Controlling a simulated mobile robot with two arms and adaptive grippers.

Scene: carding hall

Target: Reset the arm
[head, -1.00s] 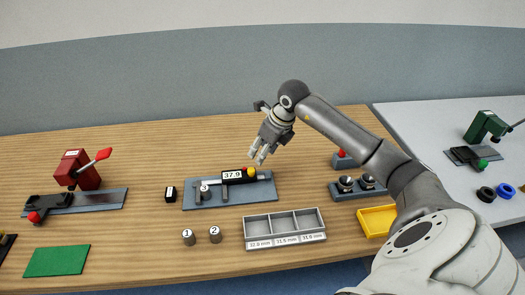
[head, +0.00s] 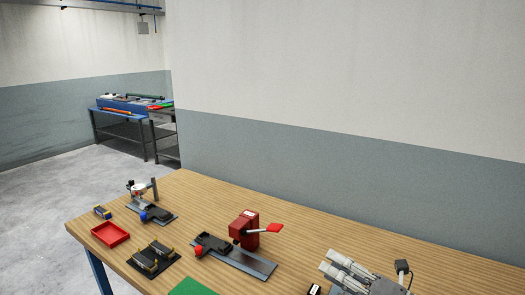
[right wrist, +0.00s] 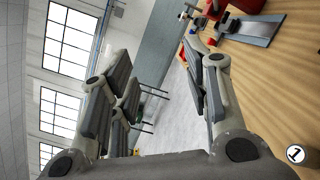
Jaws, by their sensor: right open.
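My right gripper (head: 334,269) shows at the lower right edge of the head view, over the wooden bench (head: 400,262), with its fingers pointing left. In the right wrist view my right gripper (right wrist: 160,78) has its fingers spread well apart. Nothing is between them; floor and wall show through the gap. My right arm behind the gripper is mostly out of the head view. My left arm and gripper are not in view.
A red device with a lever (head: 250,224) stands left of the gripper, with a green mat (head: 192,287) nearby. A red tray (head: 110,234) and a black fixture (head: 152,262) sit farther left. A cylinder marked 1 (right wrist: 295,154) shows in the right wrist view.

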